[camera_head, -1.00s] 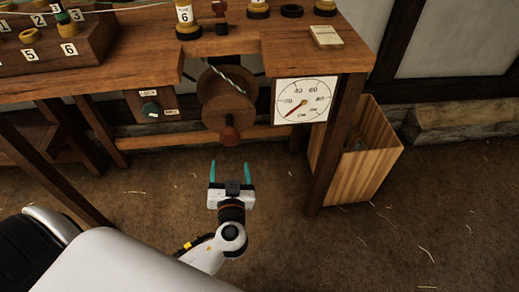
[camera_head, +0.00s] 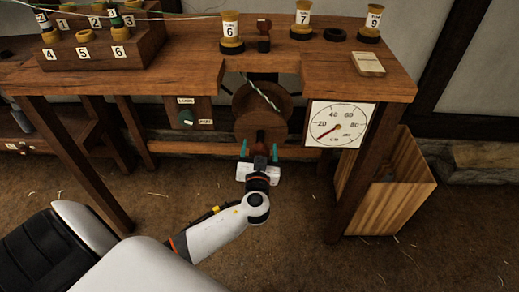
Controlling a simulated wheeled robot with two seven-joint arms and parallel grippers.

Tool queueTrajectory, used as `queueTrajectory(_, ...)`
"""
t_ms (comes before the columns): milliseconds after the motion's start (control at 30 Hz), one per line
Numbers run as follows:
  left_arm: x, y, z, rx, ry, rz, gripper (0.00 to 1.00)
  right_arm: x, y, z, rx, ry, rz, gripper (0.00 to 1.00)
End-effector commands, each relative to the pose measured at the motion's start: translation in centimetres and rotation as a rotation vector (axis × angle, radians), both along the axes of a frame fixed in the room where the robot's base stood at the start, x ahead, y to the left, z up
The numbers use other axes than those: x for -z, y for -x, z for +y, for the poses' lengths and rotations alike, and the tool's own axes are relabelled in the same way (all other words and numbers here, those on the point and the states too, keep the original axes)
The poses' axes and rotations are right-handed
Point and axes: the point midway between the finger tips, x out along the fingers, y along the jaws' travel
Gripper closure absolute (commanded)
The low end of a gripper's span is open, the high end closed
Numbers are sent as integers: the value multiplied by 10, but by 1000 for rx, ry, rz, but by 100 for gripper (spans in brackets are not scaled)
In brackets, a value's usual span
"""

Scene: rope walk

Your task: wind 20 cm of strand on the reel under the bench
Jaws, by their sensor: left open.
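The wooden reel (camera_head: 250,98) hangs under the bench (camera_head: 205,68), below a notch in its front edge. A pale twisted strand (camera_head: 262,94) runs down to the reel. A reddish-brown crank knob (camera_head: 260,147) sticks out in front of the reel's lower part. My left gripper (camera_head: 259,152) is open, its teal fingers on either side of the knob; I cannot tell whether they touch it. A white dial (camera_head: 340,124) marked in cm is right of the reel, its red needle low, near 20 or under. My right gripper is not in view.
A lock knob (camera_head: 186,119) on a small panel is left of the reel. A bench leg (camera_head: 355,195) and a slatted wooden bin (camera_head: 400,200) stand to the right. Numbered spools, such as spool 6 (camera_head: 230,30), stand on the bench. The floor in front has loose straw.

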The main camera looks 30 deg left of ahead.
Motion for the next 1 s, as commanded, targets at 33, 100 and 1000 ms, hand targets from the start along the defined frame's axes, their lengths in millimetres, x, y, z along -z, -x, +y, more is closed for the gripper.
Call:
queueTrajectory(33,0,-1,1,0,0,0,28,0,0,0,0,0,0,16)
queueTrajectory(100,0,-1,1,0,1,1,28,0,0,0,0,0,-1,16)
queueTrajectory(1000,0,0,1,-2,-107,65,72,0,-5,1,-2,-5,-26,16)
